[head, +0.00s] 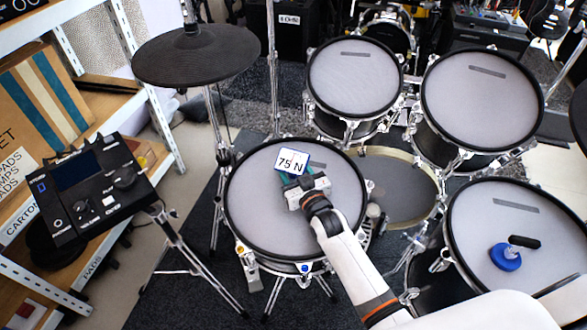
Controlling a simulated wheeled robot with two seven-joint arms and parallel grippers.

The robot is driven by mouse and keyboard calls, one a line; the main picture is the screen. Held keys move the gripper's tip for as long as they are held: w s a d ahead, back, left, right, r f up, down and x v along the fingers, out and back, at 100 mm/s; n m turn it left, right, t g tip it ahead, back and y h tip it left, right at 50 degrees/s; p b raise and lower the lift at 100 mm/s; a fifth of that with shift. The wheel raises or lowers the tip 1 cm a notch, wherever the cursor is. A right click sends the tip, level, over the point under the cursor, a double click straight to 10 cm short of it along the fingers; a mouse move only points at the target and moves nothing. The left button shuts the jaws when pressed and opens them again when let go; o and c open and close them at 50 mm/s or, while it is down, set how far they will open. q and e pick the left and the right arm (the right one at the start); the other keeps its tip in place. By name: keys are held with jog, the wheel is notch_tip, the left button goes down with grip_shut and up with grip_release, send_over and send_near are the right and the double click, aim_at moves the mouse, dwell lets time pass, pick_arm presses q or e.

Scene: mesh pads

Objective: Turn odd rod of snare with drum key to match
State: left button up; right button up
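The snare (255,215) is the grey mesh-headed drum with a black hoop in the middle of the head view. Small coloured spots show on its front rim, one blue (304,267) and one orange. My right gripper (290,184) is over the snare head; its arm comes in from the lower right. Its fingertips point away from the camera, so I cannot tell whether they are open or shut. A white sign reading "75 N" (292,161) shows just beyond the fingertips. A blue round thing with a black handle (506,256) lies on the right drum; I cannot tell whether it is the drum key. My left gripper is not in view.
A black cymbal pad (195,55) stands at back left, and a black drum module (88,190) on a stand at left. Two toms (355,80) stand behind the snare, with a floor drum (480,215) at right. Shelves with cartons line the left edge.

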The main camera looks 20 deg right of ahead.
jog(key=shift+s+f, duration=0.1)
jog(key=shift+f, duration=0.1)
jog(key=shift+s, duration=0.2)
jog(key=s, duration=0.3)
jog(key=s+d+p, duration=0.1)
jog(key=s, duration=0.3)
jog(key=s+r+p, duration=0.1)
jog(key=s, duration=0.3)
jog(key=shift+s+d, duration=0.2)
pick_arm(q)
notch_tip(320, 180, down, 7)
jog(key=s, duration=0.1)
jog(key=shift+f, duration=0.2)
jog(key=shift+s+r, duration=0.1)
